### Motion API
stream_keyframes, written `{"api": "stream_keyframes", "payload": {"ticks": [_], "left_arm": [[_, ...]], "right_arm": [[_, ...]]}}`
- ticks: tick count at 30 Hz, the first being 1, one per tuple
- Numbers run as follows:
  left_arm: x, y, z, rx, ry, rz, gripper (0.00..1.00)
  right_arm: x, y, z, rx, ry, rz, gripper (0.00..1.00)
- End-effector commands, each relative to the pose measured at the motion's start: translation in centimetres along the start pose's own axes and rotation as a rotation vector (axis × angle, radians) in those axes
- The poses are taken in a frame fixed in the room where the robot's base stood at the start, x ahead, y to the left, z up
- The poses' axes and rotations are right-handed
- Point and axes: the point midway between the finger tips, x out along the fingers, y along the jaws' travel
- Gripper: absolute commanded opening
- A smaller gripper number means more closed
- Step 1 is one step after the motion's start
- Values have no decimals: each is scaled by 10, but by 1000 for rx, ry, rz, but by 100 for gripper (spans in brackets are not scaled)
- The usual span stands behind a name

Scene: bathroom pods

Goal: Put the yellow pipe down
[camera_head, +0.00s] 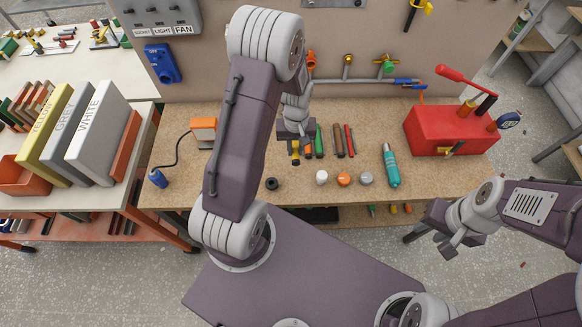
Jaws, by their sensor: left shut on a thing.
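My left gripper (295,137) hangs over the wooden workbench (235,165), toward its back edge. It is shut on the yellow pipe (295,151), a short yellow piece with a dark part, seen just below the fingers. The gripper and arm hide much of the pipe, and I cannot tell whether it touches the bench top. My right gripper (446,240) is off the front of the bench at the right, away from the pipe. Its fingers are too small and angled to tell whether they are open.
Several tools lie right of the pipe, including a green-handled one (319,141). A black ring (271,184), white cap (322,177), orange cap (344,179) and grey cap (366,178) line the front.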

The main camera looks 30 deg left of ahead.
Motion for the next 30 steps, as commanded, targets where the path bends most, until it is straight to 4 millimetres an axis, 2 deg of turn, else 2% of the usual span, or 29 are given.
{"api": "stream_keyframes", "payload": {"ticks": [2,9,15,21,30], "left_arm": [[3,0,0,2,0,0,0],[50,0,1,1,-3,-1,0],[62,0,0,1,0,0,0],[95,0,0,1,-2,-1,0],[100,1,-1,1,2,1,0]], "right_arm": [[-1,0,0,0,0,0,36],[-7,0,-1,0,0,0,36],[-8,0,-1,0,0,0,36],[-12,0,-1,0,0,0,36],[-11,0,-1,0,0,0,36]]}}
